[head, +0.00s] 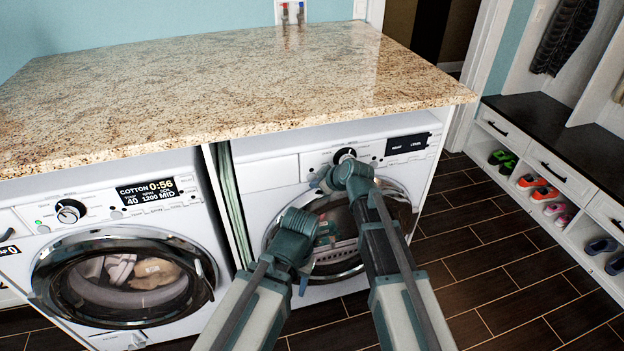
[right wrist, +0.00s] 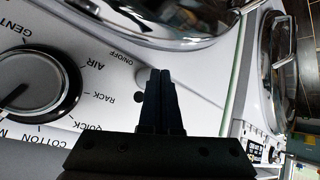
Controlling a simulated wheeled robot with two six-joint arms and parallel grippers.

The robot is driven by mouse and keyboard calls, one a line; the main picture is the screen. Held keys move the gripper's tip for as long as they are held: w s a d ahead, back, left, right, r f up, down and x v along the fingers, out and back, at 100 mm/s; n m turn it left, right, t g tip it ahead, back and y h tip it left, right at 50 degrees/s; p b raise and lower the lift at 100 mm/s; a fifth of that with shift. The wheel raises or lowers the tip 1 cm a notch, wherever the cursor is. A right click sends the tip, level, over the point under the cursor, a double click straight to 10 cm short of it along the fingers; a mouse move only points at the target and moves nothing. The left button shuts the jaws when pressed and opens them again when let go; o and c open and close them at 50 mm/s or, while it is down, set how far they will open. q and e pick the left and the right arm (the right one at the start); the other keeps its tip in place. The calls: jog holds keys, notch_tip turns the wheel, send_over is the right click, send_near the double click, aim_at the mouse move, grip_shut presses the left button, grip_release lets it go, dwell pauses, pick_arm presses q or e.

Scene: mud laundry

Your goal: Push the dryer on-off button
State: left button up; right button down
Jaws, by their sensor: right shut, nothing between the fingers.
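The dryer (head: 272,172) is the white machine on the right under the counter, and its display (head: 407,144) is dark. Its dial (head: 345,154) shows just above my right wrist, and the dial also fills the left of the right wrist view (right wrist: 28,88). In that view the round on-off button (right wrist: 141,77) lies beside the ON/OFF label, partly hidden by my fingers. My right gripper (right wrist: 160,72) is shut and empty, close over the panel; contact cannot be told. In the head view it (head: 323,181) is at the panel's lower edge. My left arm is low before the dryer; its fingers are unclear.
A washer (head: 20,225) with a lit display stands left of the dryer. A granite counter (head: 220,85) overhangs both machines. A shoe bench (head: 545,118) stands at the right, with open tiled floor (head: 490,250) before it.

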jog(key=s, duration=0.2)
jog(key=s+d, duration=0.2)
jog(key=s, duration=0.1)
jog(key=shift+s, duration=0.3)
jog(key=shift+s+a, duration=0.1)
jog(key=s+d+m+g+h+p, duration=0.2)
jog(key=s+m+g+h, duration=0.1)
jog(key=s, duration=0.9)
jog(key=s+d+f+m+g+h+p, duration=0.1)
jog(key=s+d+m+g+h+p, duration=0.2)
jog(key=s, duration=0.8)
jog(key=shift+s+f+m+g+h, duration=0.35)
jog(key=shift+m+g+h, duration=0.2)
jog(key=shift+g, duration=0.45)
